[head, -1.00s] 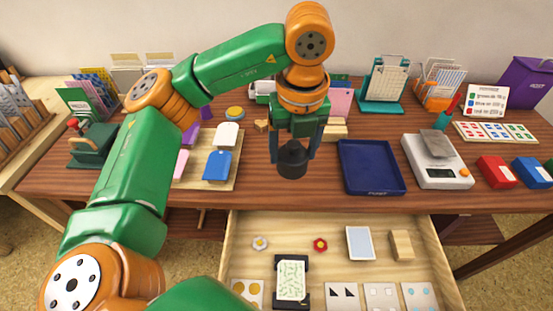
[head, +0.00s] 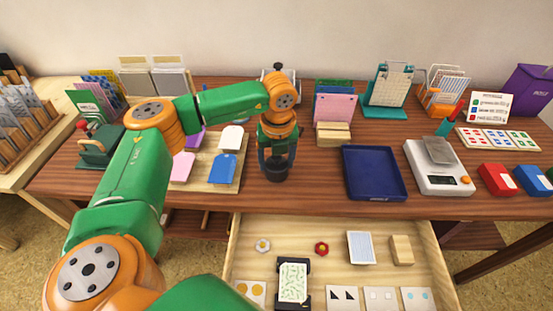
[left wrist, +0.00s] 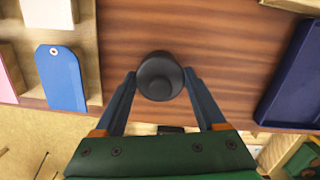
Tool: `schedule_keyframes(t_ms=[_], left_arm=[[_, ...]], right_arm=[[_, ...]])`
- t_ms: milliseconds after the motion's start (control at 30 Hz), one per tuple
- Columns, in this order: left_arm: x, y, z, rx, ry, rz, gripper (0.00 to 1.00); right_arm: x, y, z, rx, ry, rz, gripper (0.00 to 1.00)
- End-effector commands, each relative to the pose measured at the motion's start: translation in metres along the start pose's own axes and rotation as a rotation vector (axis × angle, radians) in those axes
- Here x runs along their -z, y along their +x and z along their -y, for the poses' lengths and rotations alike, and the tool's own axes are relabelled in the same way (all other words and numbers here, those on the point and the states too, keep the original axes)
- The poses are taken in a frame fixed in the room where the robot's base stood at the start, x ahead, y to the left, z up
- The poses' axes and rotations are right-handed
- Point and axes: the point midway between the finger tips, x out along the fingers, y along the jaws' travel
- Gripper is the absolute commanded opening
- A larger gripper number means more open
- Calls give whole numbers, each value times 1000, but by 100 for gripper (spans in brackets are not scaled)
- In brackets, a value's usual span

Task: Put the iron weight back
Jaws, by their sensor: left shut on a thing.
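The iron weight (head: 276,171) is a dark, round, knobbed piece. In the head view it is at the table's front part, between the tag board and the blue tray. My left gripper (head: 276,158) points down and is shut on the weight. In the left wrist view the weight (left wrist: 160,77) sits between the two fingers of my left gripper (left wrist: 160,85), with wooden tabletop around it. I cannot tell whether its base touches the table. My right gripper is not in view.
A blue tray (head: 374,190) lies to the right, then a kitchen scale (head: 441,180) with a grey plate. A board with coloured tags (head: 185,184) lies to the left. An open drawer (head: 335,225) with small items juts out below the front edge.

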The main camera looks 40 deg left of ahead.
Motion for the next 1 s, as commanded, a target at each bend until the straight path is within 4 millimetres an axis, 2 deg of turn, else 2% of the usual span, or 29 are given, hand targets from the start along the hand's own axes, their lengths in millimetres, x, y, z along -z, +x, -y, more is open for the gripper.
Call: schedule_keyframes(t_ms=[67,100,200,467,567,800,900,1000], left_arm=[[0,2,1,2,0,1,0],[0,2,0,0,0,0,78],[0,2,0,0,0,0,100],[0,-4,0,1,0,1,100],[0,-23,1,4,1,2,100],[0,-91,2,5,0,2,100],[0,-109,1,3,1,2,100],[0,-119,1,2,1,1,100]], right_arm=[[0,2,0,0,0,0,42],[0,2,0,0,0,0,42],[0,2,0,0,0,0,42],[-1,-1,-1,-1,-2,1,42],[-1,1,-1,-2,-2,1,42],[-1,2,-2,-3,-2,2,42],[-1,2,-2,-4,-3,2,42],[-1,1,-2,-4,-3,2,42]])
